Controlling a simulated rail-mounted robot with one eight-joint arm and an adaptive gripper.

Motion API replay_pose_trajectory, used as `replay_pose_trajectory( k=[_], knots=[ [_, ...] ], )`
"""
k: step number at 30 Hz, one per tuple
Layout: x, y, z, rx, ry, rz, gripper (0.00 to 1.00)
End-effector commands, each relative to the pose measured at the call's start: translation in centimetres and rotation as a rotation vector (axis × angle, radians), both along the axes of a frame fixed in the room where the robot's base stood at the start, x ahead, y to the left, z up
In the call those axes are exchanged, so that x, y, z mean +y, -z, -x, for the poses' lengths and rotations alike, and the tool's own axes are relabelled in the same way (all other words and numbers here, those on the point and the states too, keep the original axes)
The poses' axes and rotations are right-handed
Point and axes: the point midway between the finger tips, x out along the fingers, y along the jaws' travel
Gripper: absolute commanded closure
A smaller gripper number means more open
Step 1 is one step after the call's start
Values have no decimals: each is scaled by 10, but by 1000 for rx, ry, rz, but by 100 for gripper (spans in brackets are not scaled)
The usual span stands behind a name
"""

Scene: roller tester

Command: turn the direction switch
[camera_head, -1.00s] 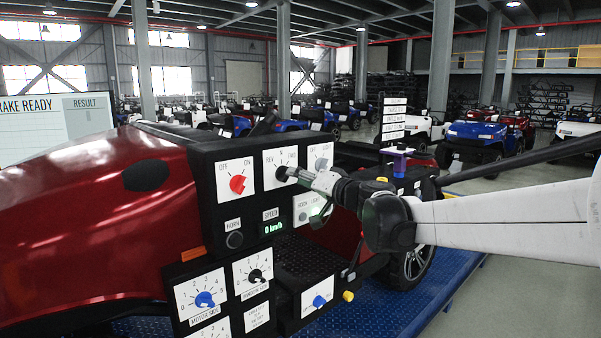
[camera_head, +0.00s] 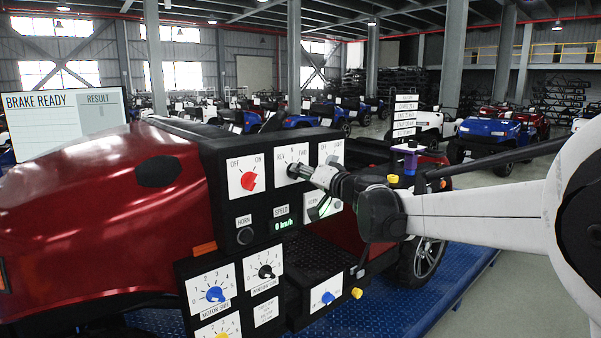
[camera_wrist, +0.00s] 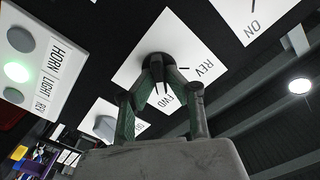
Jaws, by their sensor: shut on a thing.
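The direction switch (camera_head: 292,170) is a dark round knob on a white plate marked REV, N and FWD, on the black control panel. It also shows in the wrist view (camera_wrist: 158,68), between REV and FWD labels that appear upside down. My gripper (camera_head: 300,171) reaches in from the right and is shut on this knob. In the wrist view both fingers of my gripper (camera_wrist: 161,84) stand on either side of the knob's dark grip. The fingers hide part of the knob, so I cannot tell which mark it points to.
A red OFF/ON knob (camera_head: 249,181) sits close to the left. A light switch plate (camera_head: 330,153) is close to the right. The horn button (camera_head: 245,236) and a speed display (camera_head: 283,223) reading 0 km/h are below. A screen (camera_head: 63,124) reads BRAKE READY.

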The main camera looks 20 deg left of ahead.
Motion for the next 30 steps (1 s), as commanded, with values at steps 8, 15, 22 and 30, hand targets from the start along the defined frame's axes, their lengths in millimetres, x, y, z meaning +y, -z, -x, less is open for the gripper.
replay_pose_trajectory(
  k=[8,15,22,30],
  knots=[
    [0,0,0,-21,0,13,100],
    [0,1,1,-122,0,75,100],
    [1,1,1,-277,0,170,100],
    [1,0,2,-448,0,274,100]
  ],
)
